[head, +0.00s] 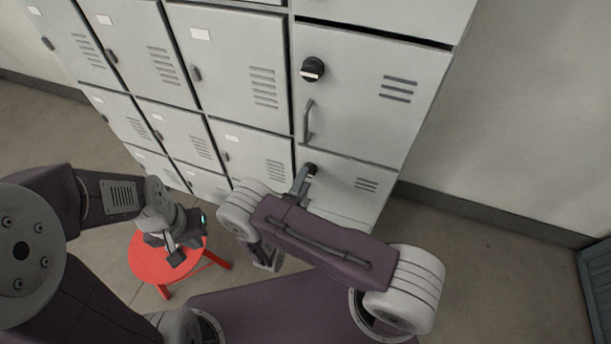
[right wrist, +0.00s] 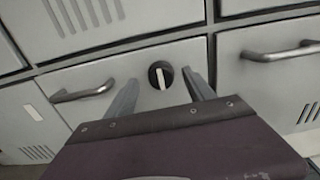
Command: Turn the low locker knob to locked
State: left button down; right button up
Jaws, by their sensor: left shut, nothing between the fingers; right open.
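The low locker knob (head: 311,169) is a dark round knob on the lower right locker door (head: 345,187), partly hidden by my right gripper (head: 301,182) in the head view. In the right wrist view the black knob (right wrist: 155,70) shows a white pointer bar, close to upright and slightly tilted. My right gripper is open, with one finger on each side of the knob in that view; contact cannot be told. My left gripper (head: 176,258) is shut and empty, above the red stool, away from the lockers.
A second black knob (head: 312,69) and a bar handle (head: 308,120) are on the door above. A red stool (head: 150,262) stands on the floor at left. In the right wrist view a handle (right wrist: 85,92) is left of the knob.

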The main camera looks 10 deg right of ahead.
jog(key=v, duration=0.6)
jog(key=shift+s, duration=0.15)
